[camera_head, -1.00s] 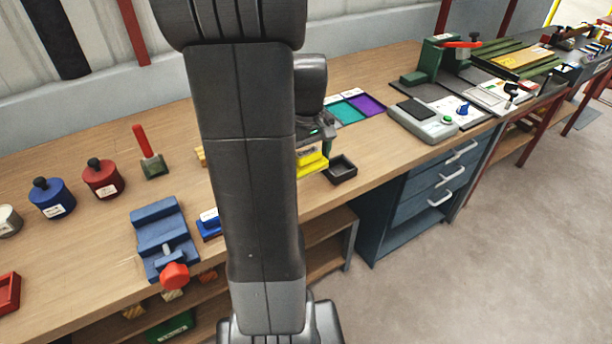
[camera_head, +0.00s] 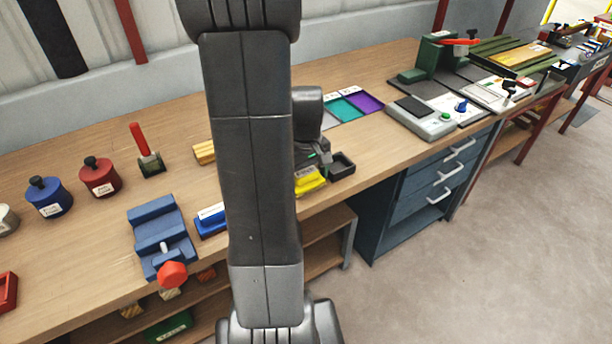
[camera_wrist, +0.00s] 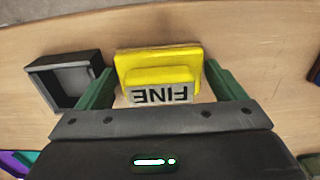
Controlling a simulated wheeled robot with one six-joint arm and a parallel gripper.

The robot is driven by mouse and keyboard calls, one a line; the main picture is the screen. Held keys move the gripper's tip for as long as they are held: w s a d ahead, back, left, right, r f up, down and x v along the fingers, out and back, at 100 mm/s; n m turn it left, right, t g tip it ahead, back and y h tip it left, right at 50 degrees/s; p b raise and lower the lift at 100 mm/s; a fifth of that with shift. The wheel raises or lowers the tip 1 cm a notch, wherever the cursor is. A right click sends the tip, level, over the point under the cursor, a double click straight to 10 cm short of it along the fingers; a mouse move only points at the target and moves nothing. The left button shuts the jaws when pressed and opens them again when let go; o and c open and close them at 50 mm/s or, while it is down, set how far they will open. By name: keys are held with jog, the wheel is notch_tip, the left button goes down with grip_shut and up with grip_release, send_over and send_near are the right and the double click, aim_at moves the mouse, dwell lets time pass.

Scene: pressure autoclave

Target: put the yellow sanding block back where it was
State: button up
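The yellow sanding block (camera_head: 311,181), labelled FINE, is near the front edge of the wooden bench, just left of a small black tray. In the wrist view the block (camera_wrist: 160,65) sits between the two green fingers of my gripper (camera_wrist: 158,70). In the head view my arm hides the fingers and part of the block. I cannot tell whether the block touches the bench top.
The small black tray (camera_head: 342,164) stands close to the block. A blue block (camera_head: 211,221) and a wooden yellowish block (camera_head: 205,152) lie to the left, partly behind my arm. A blue vise (camera_head: 160,237) stands further left. Teal and purple trays (camera_head: 364,103) lie behind.

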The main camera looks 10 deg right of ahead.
aim_at(306, 172)
notch_tip(306, 172, up, 12)
jog(key=shift+r+p, duration=0.2)
jog(key=shift+p, duration=0.25)
dwell(0.4)
